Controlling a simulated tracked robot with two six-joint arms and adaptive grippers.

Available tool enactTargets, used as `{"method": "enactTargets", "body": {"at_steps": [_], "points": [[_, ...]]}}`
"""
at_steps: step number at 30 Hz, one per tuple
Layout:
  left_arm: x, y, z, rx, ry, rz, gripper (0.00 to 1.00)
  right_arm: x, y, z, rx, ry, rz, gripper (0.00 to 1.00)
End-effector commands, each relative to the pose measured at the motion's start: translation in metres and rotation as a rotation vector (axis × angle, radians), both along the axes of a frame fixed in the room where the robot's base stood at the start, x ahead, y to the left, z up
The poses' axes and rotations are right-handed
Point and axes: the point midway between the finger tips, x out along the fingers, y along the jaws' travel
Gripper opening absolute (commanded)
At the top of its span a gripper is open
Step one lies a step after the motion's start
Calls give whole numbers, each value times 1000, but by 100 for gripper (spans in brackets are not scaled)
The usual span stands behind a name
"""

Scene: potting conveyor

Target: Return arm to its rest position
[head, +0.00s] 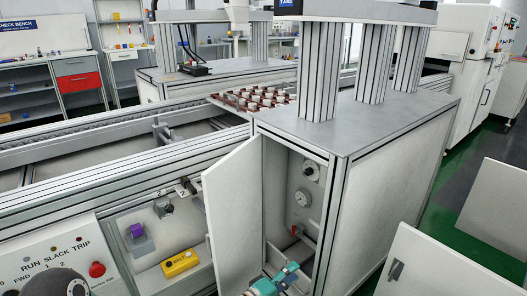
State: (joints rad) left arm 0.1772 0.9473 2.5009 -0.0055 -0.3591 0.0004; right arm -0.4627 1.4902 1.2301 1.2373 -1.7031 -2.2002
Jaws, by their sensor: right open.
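My right gripper (288,271) is at the bottom centre, a teal and dark shape low in front of the open cabinet (230,205). It is open, and I see nothing between its fingers. The cabinet door stands swung out to the left. Inside are round fittings (303,197) on the back wall and a small red part (294,230) above the gripper. My left gripper is not in view.
A yellow box (180,263) and a grey block with a purple top (139,239) sit in the recess left of the door. The conveyor frame (100,195) runs behind. A tray of red-brown items (250,100) lies farther back. A white panel (440,265) stands at lower right.

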Motion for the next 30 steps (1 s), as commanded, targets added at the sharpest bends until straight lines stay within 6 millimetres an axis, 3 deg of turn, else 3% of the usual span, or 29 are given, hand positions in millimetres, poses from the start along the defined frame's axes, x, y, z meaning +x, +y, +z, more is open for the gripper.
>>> {"method": "enactTargets", "body": {"at_steps": [12, 16, 19, 23, 27, 30], "points": [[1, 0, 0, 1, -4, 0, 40, 26, -26, -44, 337, -82, 229, 41], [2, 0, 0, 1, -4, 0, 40, 23, -35, -70, 530, -75, 296, 41], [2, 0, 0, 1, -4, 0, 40, 8, -43, -98, 745, -42, 327, 41], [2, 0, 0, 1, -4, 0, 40, -43, -50, -140, 1119, 54, 275, 41], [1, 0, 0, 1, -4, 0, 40, -129, -50, -171, 1491, 202, 74, 41], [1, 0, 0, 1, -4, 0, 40, -189, -48, -178, 1662, 297, -100, 41]]}}
